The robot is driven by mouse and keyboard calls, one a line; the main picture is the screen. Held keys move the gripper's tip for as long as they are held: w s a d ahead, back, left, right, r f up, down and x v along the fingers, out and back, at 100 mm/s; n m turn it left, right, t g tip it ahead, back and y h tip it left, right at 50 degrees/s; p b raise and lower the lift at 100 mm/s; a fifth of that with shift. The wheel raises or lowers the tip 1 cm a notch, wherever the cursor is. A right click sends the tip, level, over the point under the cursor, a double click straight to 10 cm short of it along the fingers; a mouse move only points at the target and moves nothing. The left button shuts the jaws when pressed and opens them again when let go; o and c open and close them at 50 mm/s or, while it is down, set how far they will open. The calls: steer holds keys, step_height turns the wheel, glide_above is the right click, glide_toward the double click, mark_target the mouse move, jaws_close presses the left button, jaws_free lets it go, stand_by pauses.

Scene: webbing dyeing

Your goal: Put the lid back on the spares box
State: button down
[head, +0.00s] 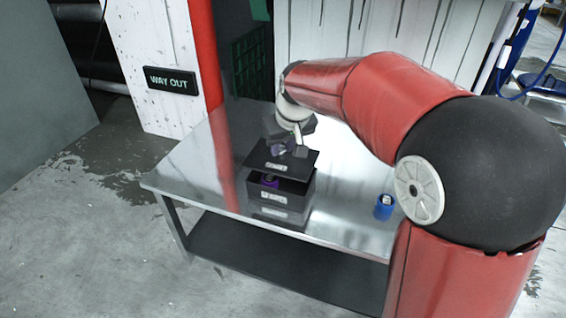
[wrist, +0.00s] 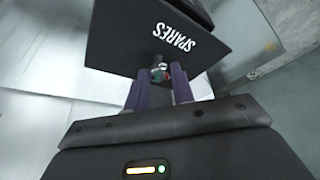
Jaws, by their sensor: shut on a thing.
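The spares box (head: 294,190) is a dark box with a white label, standing on the metal table. Its top is partly uncovered and something purple shows inside. The black lid (head: 308,163) is above the box, slightly tilted, with a gap at the front. In the wrist view the lid (wrist: 125,45) bears the word SPARES. My gripper (head: 289,150) is over the lid and shut on it, apparently by a small knob at its middle. The purple fingers of my gripper (wrist: 160,77) show in the wrist view; the grasp itself is partly hidden.
The shiny metal table (head: 200,165) has free room left of the box. A blue can (head: 384,208) stands to the right, near my arm. A red post (head: 204,50) and a WAY OUT sign (head: 171,80) are behind the table.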

mark_target(283, 159)
steer(key=shift+f+b, duration=0.35)
steer(key=shift+f, duration=1.95)
steer(key=shift+f, duration=0.15)
steer(key=c, duration=1.2)
jaws_free()
steer(key=shift+r, duration=0.45)
steer(key=p+v, duration=0.1)
steer(key=v, duration=1)
steer(key=shift+s+r+p, duration=0.15)
steer(key=shift+r+p, duration=0.1)
steer(key=shift+p, duration=0.05)
